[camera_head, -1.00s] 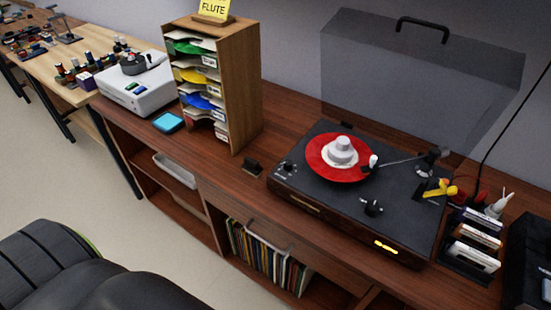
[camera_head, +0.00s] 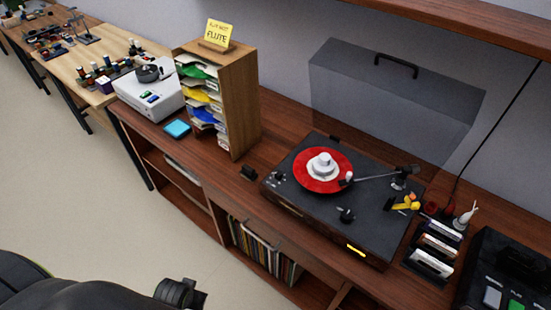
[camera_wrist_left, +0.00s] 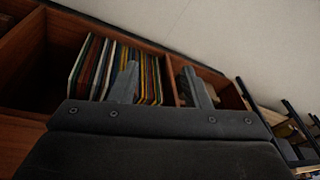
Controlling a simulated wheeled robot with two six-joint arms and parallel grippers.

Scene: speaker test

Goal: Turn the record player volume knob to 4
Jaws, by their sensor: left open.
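The black record player (camera_head: 300,222) sits on the wooden cabinet, with a red record (camera_head: 313,183) on its platter. A dark knob (camera_head: 346,215) stands on its front part, and small controls (camera_head: 278,176) are at its left corner. Which one is the volume knob, and its setting, is too small to read. A lit yellow display (camera_head: 355,250) is on the front face. My left gripper (camera_wrist_left: 160,85) is open and empty in the left wrist view, pointing towards the cabinet's lower shelves, well away from the knobs. My right gripper is not in view.
A clear raised lid (camera_head: 395,95) stands behind the player. A paper sorter (camera_head: 240,105) stands to its left; cassettes (camera_head: 435,250) and a black device (camera_head: 505,275) stand to its right. Records (camera_head: 262,250) fill a lower shelf. A wall shelf (camera_head: 470,20) overhangs at top right.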

